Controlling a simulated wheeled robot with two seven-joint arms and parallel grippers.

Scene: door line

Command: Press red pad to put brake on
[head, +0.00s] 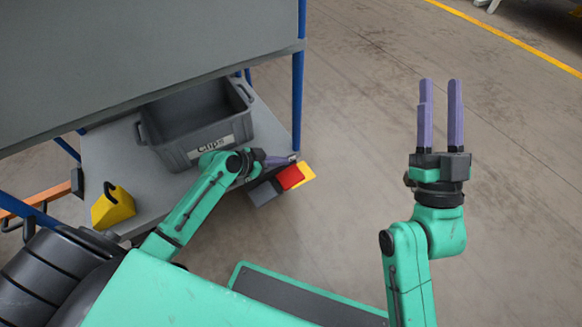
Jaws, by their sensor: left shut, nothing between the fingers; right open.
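The red pad (290,177) sticks out at the front right corner of the cart's grey shelf, between a yellow piece (306,171) and a dark grey block (264,193). My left gripper (290,160) is shut and empty, with its purple fingers right by the red pad's upper edge. I cannot tell whether the fingertips touch the pad. My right gripper (440,84) is open and empty, raised over bare floor well to the right of the pad.
A grey bin (200,150) labelled "Clips" stands on the grey shelf (100,160). A yellow block with a dark hook (113,207) sits at the shelf's left. A blue post (298,85) rises at the shelf's right corner. A large grey panel (140,45) overhangs the shelf.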

